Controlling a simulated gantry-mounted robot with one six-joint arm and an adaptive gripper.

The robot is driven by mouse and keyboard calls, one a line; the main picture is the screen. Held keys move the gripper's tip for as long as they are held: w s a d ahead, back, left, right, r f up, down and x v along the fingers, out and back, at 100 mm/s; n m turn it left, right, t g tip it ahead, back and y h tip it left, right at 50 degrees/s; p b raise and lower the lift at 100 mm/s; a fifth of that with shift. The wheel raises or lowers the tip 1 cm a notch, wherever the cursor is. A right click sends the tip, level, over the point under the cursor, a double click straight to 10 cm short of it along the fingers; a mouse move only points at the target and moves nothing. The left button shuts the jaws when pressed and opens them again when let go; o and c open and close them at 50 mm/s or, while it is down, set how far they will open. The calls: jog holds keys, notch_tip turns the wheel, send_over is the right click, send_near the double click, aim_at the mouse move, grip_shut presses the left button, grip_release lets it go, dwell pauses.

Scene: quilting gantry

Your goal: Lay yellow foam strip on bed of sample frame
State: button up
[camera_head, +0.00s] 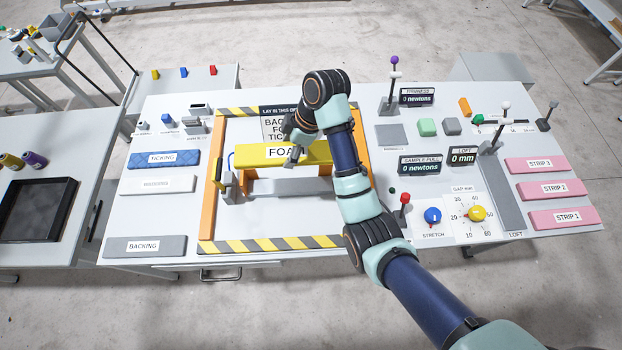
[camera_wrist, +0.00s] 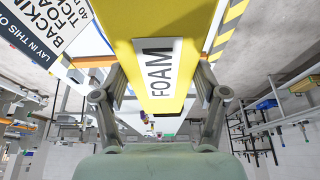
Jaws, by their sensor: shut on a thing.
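The yellow foam strip (camera_head: 257,157), labelled FOAM, is held by my gripper (camera_head: 296,152) over the sample frame. In the wrist view the foam (camera_wrist: 180,18) fills the upper middle, between the two fingers of my gripper (camera_wrist: 160,100). The gripper is shut on the strip. The sample frame has orange side rails (camera_head: 210,199) and striped yellow-black end bars (camera_head: 270,244). The grey bed (camera_head: 290,187) shows below the strip in the head view. The strip appears above the bed; whether it touches anything is unclear. My arm hides part of the right rail.
To the left lie blue ticking (camera_head: 163,159), white wadding (camera_head: 157,184) and grey backing (camera_head: 146,246) pieces. A sign (camera_head: 277,124) stands at the frame's far end. Levers, dials and displays are on the right, with pink strips (camera_head: 556,190) beyond. A grey clamp-like block (camera_head: 229,188) sits at the left rail.

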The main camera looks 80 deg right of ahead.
aim_at(290, 188)
jog(key=f+b, duration=0.4)
jog(key=f, duration=1.6)
jog(key=shift+w, duration=0.2)
jog(key=shift+f+b, duration=0.15)
jog(key=shift+b, duration=0.2)
jog(key=o, duration=0.9)
jog(key=shift+c, duration=0.2)
jog(key=p+v, duration=0.1)
jog(key=v, duration=1.1)
jog(key=shift+p, duration=0.4)
